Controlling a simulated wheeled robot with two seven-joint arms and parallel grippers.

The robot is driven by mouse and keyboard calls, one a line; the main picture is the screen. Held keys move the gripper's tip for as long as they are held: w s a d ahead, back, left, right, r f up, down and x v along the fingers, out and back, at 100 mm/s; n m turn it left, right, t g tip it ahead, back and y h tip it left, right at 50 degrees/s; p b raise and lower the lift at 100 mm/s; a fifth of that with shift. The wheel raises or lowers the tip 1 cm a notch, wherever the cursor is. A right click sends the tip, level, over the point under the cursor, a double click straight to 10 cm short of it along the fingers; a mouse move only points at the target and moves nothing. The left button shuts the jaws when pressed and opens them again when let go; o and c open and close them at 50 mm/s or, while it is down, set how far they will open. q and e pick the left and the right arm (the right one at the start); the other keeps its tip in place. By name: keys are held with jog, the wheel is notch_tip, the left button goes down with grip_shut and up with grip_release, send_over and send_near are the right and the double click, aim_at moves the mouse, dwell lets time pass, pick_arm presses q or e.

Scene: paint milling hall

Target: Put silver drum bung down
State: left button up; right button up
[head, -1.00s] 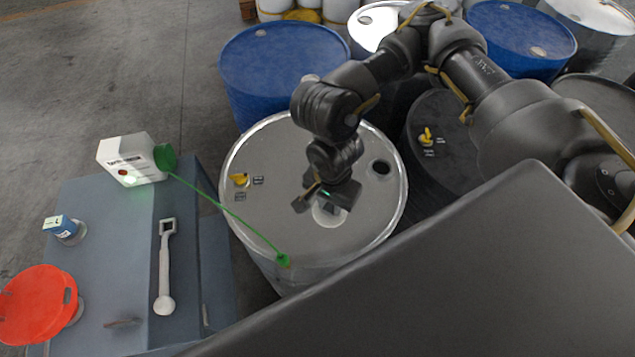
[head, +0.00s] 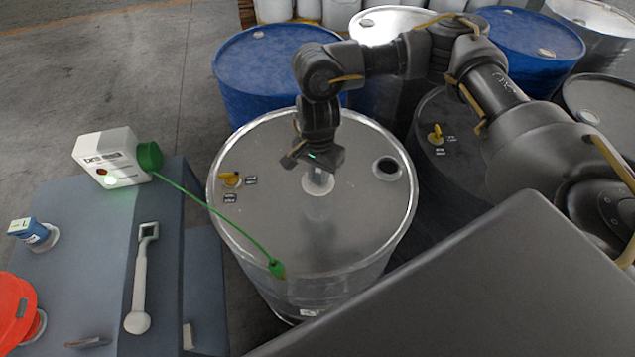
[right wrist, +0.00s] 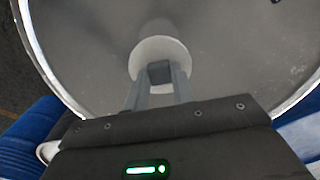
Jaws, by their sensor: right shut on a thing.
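The silver drum bung (head: 319,185) is a pale round disc over the middle of the silver drum's lid (head: 290,235). My right gripper (head: 318,173) points down and is shut on its raised middle. The right wrist view shows the disc (right wrist: 160,48) below my two fingers (right wrist: 159,75), with a dark block between their tips. A faint pale patch shows on the lid below the disc; I cannot tell whether the bung touches the lid. An open dark hole (head: 387,168) is in the lid, right of the bung. My left gripper is out of view.
A yellow fitting (head: 230,179) and a green clamp (head: 277,268) with a green cable are on the lid. A grey bench (head: 90,245) at left carries a white box (head: 110,155) and a bung wrench (head: 140,280). Blue (head: 265,65) and black drums stand behind and right.

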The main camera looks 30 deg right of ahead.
aim_at(317, 175)
jog(key=f+b, duration=0.1)
jog(key=f, duration=0.1)
jog(key=f+b, duration=0.2)
jog(key=shift+w+d+f, duration=0.1)
jog(key=shift+w, duration=0.3)
jog(key=shift+s, duration=0.1)
jog(key=o, duration=0.9)
